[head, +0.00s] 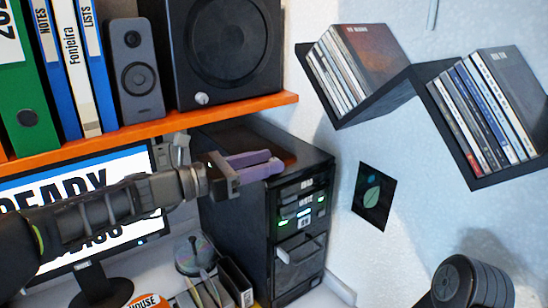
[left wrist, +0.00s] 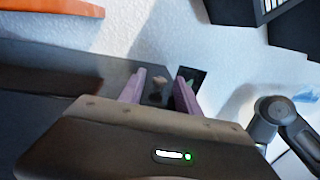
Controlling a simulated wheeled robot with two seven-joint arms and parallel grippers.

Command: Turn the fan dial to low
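The black computer tower (head: 235,225) stands under the orange shelf, with a front panel of lit slots and small labels. My left gripper (head: 278,161) is at the top front of the tower, its purple fingers pointing right. In the left wrist view the gripper (left wrist: 158,92) is open, with a clear gap between its fingers. A small brownish knob-like thing (left wrist: 158,84) shows in that gap against a dark surface; I cannot tell whether it is the fan dial, its setting, or whether the fingers touch it. No dial is clearly readable in the head view.
The orange shelf (head: 150,129) with binders and speakers is just above my left arm. A monitor (head: 95,240) stands behind the arm. Black wall shelves (head: 365,108) hold disc cases at the right. A dark ribbed cylinder (head: 465,285) is at the lower right.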

